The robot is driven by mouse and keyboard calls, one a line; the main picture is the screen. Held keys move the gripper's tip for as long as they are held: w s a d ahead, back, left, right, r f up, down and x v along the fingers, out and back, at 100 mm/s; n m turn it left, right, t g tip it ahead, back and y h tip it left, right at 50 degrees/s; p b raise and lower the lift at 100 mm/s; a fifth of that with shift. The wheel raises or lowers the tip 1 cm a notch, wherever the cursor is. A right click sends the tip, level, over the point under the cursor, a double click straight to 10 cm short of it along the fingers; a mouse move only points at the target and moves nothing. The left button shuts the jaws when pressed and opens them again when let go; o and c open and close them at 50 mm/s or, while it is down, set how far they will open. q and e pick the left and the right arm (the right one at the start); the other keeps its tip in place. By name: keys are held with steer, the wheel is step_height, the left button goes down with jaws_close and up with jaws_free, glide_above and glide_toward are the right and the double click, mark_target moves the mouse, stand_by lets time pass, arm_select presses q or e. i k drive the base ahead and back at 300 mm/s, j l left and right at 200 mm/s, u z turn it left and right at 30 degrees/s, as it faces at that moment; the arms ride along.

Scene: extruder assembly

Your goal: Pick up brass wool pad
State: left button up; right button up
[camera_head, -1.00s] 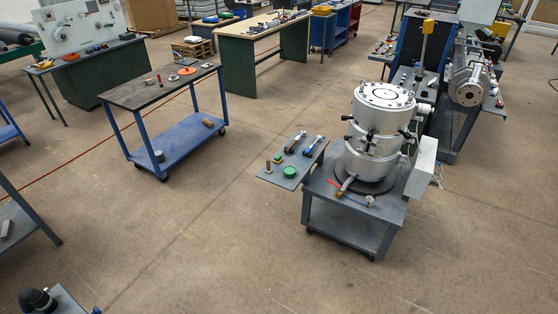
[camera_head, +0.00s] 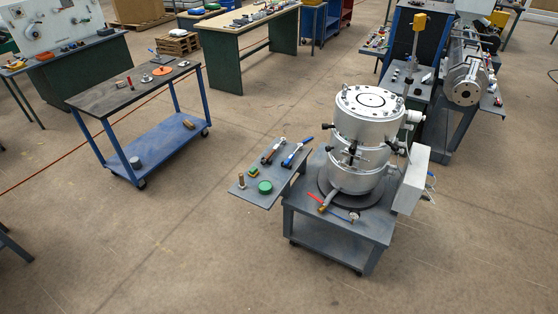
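I cannot make out a brass wool pad for certain; the small parts are too small to tell. A grey side shelf (camera_head: 262,198) beside the silver machine holds a small brownish upright piece (camera_head: 242,181), a small yellow-green block (camera_head: 253,171), a round green piece (camera_head: 265,187) and two tools, one with red (camera_head: 273,151) and one with blue (camera_head: 297,153). Neither of my grippers is in view.
The silver cylindrical machine (camera_head: 366,130) stands on a grey wheeled stand (camera_head: 335,232). A blue cart (camera_head: 150,141) with small parts on its dark top stands at the left. A workbench (camera_head: 252,35) is at the back. The floor between cart and stand is clear.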

mark_target(253, 172)
steer(key=i+j+z, duration=0.35)
steer(key=i, duration=0.2)
steer(key=i+j+z, duration=0.25)
steer(key=i+z, duration=0.15)
steer(key=i, duration=0.1)
